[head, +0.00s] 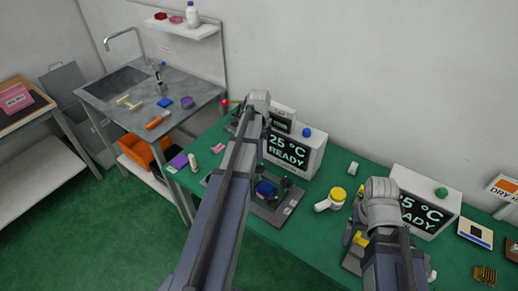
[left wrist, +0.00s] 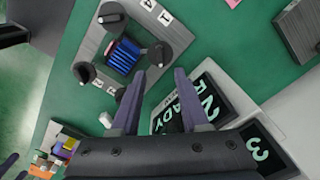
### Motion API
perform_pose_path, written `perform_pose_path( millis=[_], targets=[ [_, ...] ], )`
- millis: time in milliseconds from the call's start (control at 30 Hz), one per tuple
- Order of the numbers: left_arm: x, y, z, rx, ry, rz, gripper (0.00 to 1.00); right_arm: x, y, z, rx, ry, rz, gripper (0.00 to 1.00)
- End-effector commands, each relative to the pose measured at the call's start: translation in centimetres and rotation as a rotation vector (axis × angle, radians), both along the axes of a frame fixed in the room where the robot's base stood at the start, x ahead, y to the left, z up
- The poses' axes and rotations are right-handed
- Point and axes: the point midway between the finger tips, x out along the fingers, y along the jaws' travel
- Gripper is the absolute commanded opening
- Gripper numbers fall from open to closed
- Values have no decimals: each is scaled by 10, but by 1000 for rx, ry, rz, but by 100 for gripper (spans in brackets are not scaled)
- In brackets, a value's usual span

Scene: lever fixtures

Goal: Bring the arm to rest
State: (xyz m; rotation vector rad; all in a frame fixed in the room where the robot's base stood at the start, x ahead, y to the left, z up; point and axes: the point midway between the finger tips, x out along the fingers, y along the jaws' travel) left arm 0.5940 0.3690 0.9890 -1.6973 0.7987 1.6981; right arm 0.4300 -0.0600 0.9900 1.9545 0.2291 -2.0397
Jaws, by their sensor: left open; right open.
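In the head view my left arm (head: 222,200) reaches up across the bench and its jaws are mostly hidden. In the left wrist view my left gripper (left wrist: 158,73) is open, with nothing between its fingers. A grey plate (left wrist: 92,47) with black knobs and a ribbed blue block (left wrist: 123,55) lies beyond the fingertips; I cannot tell the height gap. In the head view the blue block (head: 265,188) shows beside my left arm. My right gripper (head: 352,234) is open, low at the right fixture, partly hidden by its own arm.
A white box (head: 312,152) reading 25 °C READY stands behind the left plate. Another white box (head: 447,188) stands by my right arm. A sink counter (head: 128,112) and an orange bin (head: 137,150) are at left.

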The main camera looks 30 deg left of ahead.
Motion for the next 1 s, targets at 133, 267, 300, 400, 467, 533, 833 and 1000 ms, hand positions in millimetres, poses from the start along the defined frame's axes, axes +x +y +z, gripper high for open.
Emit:
perform_pose_path(
  millis=[133, 267, 300, 400, 467, 533, 833, 1000],
  targets=[
    [0, 0, -1, 0, 0, 0, 45, 0, 0, -1, 0, 0, 0, 89],
    [0, 0, -1, 0, 0, 0, 45, 0, 0, -1, 0, 0, 0, 89],
    [0, 0, -1, 0, 0, 0, 45, 0, 0, -1, 0, 0, 0, 89],
    [0, -1, -1, 0, 0, 1, 45, 0, 0, -1, 0, 0, 0, 89],
    [-2, -10, -1, 1, 2, 7, 45, 0, 0, -1, 0, 0, 0, 89],
    [-6, -31, -1, 5, 5, 27, 45, 0, 0, -1, 0, 0, 0, 89],
    [-71, -197, -1, 53, 23, 263, 45, 0, 0, -1, 0, 0, 0, 89],
    [-120, -263, 0, 86, 14, 403, 45, 0, 0, -1, 0, 0, 0, 89]
  ],
)
